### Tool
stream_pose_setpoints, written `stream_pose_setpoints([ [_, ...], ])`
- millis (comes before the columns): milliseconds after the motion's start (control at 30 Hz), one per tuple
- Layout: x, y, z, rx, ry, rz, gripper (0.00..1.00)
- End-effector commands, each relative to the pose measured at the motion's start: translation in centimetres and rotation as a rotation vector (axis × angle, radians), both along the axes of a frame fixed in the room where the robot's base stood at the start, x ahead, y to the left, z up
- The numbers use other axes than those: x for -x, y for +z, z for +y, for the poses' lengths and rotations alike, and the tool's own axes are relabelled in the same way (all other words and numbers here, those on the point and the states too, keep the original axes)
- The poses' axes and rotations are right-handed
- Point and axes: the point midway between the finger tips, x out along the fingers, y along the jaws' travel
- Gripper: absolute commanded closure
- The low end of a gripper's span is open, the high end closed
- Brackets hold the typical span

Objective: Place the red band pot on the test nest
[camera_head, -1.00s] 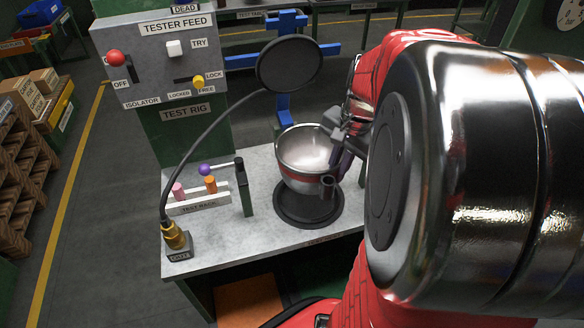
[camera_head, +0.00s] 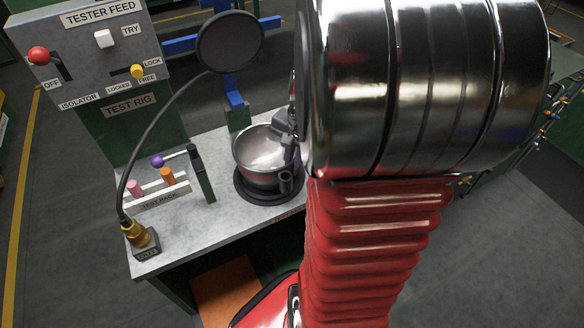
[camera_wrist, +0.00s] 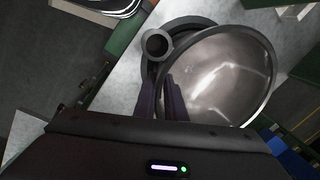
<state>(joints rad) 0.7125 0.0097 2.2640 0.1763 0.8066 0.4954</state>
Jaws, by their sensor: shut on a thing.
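The steel pot (camera_head: 262,152) is a shiny open bowl with a short tubular handle (camera_head: 285,182) at its right. My gripper (camera_head: 287,140), partly hidden by my arm, is shut on the pot's side near the handle. In the wrist view the fingers (camera_wrist: 165,100) pinch the near-left side of the pot (camera_wrist: 222,75), beside the round handle end (camera_wrist: 157,43). The test nest (camera_head: 268,199) is a dark round disc on the bench, directly under the pot. The pot looks roughly upright; I cannot tell whether its base touches the disc. The red band is barely visible.
A test rack (camera_head: 160,197) with coloured pegs and a dark upright post (camera_head: 202,175) stand left of the pot. The tester feed panel (camera_head: 90,45) is at the back left. The bench front (camera_head: 215,225) is bare.

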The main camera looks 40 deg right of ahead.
Motion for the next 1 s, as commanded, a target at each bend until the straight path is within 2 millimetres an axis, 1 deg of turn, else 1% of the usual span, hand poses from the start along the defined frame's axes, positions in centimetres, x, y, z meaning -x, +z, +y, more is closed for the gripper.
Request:
stream_pose_setpoints([
  [100,0.0,-1.4,0.0,-0.001,-0.001,0.001,1.0],
  [167,0.0,-1.8,0.0,0.0,-0.001,0.0,1.0],
  [567,0.0,-2.1,-0.1,0.001,-0.002,-0.001,1.0],
  [600,0.0,-2.1,0.0,0.001,-0.002,0.0,0.87],
  [800,0.0,-2.1,0.0,0.0,-0.002,0.0,0.73],
  [833,0.0,-2.1,0.0,0.0,-0.002,0.0,0.71],
  [1000,0.0,-2.1,-0.1,0.0,-0.002,0.0,0.71],
])
